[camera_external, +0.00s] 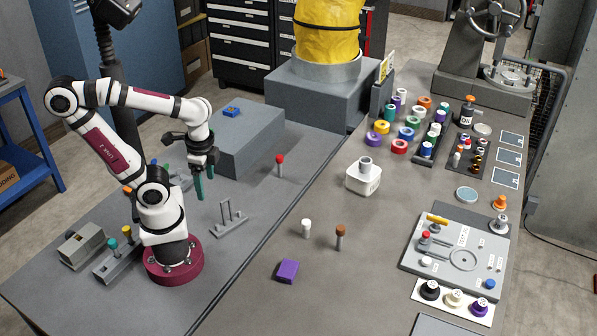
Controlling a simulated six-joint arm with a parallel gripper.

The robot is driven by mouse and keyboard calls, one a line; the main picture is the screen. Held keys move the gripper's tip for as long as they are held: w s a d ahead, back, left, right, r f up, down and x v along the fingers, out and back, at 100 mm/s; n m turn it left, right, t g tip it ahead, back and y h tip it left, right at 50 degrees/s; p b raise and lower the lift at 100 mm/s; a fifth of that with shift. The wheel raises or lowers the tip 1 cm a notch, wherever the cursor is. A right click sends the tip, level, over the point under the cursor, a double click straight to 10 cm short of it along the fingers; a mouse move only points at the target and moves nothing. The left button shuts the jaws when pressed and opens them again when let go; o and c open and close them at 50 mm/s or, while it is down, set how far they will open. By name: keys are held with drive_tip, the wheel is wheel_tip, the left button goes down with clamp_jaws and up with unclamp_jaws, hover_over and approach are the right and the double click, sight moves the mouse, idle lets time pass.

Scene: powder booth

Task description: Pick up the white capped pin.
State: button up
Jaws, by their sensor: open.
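The white capped pin (306,229) stands upright on the grey bench, in the middle of the lower half of the external view. It has a white cap on a short body. My gripper (203,190) has green fingers pointing down. It is open and empty, above the bench to the left of the white capped pin and well apart from it. The gap between the fingers shows only narrowly from this side.
A brown-capped pin (340,236) stands close to the right of the white one, and a purple block (288,271) lies in front. A red-capped pin (280,164) and a small grey rack (229,222) stand nearer my gripper. A grey box (246,143) is behind it.

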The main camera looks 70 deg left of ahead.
drive_tip(key=shift+c, duration=1)
drive_tip(key=w+d+n+g+h, duration=0.35)
drive_tip(key=w+n+h, duration=0.35)
drive_tip(key=w+n, duration=0.35)
drive_tip(key=n+t+h, duration=0.5)
drive_tip(key=n+h, duration=0.3)
drive_tip(key=n, duration=0.6)
approach(308, 228)
drive_tip(key=shift+g, duration=0.25)
drive_tip(key=x, duration=1.1)
drive_tip(key=shift+w+d+f, duration=0.1)
drive_tip(key=shift+w+d, duration=0.05)
drive_tip(key=shift+d, duration=0.2)
clamp_jaws()
